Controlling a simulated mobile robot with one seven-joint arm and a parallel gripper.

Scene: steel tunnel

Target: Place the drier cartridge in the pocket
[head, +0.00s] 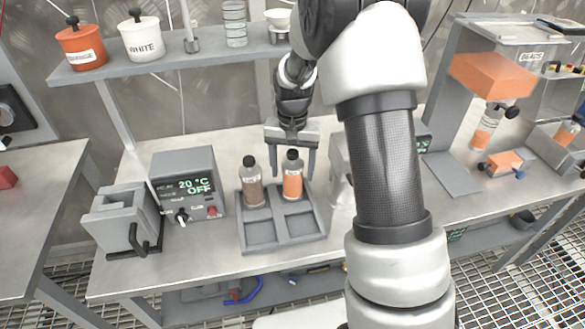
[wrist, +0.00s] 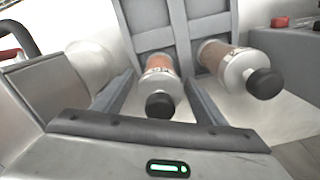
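A grey tray (head: 281,236) on the bench has compartments. A brown cartridge (head: 252,183) with a dark cap stands in its back left one, and an orange cartridge (head: 292,184) in its back right one. The two front compartments are empty. Their small labels are unreadable, so I cannot tell which is the drier. My gripper (head: 293,172) points down and is open. Its fingers are on either side of the orange cartridge, with gaps visible. In the wrist view the orange cartridge (wrist: 160,84) is between the fingers, and the brown cartridge (wrist: 237,67) is outside them.
A grey control box (head: 188,186) reading 20 °C OFF and a grey block with a black handle (head: 124,220) stand left of the tray. A shelf (head: 180,62) behind holds an orange pot and a white pot. A BEADS station (head: 495,75) stands at right, with another orange-filled cartridge (head: 486,128).

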